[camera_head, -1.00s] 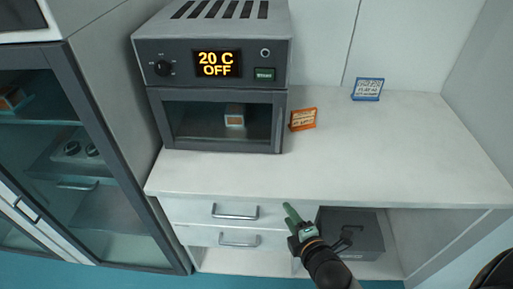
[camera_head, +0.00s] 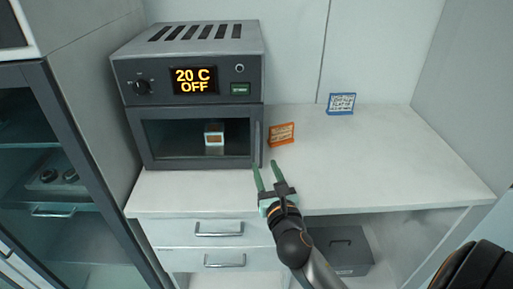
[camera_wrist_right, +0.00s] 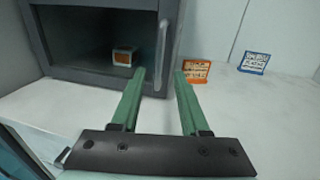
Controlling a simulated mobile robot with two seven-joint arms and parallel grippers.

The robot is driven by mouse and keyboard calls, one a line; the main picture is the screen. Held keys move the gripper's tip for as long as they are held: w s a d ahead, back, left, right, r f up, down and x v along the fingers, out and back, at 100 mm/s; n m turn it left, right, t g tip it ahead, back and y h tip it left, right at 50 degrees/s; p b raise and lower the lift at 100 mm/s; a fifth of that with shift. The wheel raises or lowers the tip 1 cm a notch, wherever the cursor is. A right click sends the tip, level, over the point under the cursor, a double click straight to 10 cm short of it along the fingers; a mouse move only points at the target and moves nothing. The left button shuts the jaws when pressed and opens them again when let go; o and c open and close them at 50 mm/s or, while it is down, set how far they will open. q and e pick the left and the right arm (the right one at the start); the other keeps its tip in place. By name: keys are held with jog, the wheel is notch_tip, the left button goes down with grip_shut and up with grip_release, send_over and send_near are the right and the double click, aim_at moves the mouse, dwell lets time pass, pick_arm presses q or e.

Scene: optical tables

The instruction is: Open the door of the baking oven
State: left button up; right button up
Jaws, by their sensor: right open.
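The baking oven (camera_head: 190,95) stands on the white counter at the left, its display reading 20 C OFF. Its dark glass door (camera_head: 180,140) is closed, with a small box (camera_head: 214,135) visible behind the glass. The upright door handle (camera_head: 257,145) is at the door's right edge; it also shows in the right wrist view (camera_wrist_right: 161,55). My right gripper (camera_head: 264,168) is open and empty, its green fingers pointing at the oven just in front of the handle. In the right wrist view the gripper (camera_wrist_right: 159,75) has the handle ahead, between or near its fingertips; contact cannot be told. My left gripper is out of view.
An orange sign (camera_head: 281,134) stands close right of the oven, and a blue sign (camera_head: 341,104) stands further back right. The counter (camera_head: 380,160) is clear at the right. Drawers (camera_head: 219,229) and a grey box (camera_head: 340,250) are below. A glass-door cabinet (camera_head: 60,190) stands left.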

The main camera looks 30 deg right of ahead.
aim_at(258, 149)
jog(key=x, duration=0.9)
jog(key=shift+f, duration=0.1)
grip_shut()
dwell(1.2)
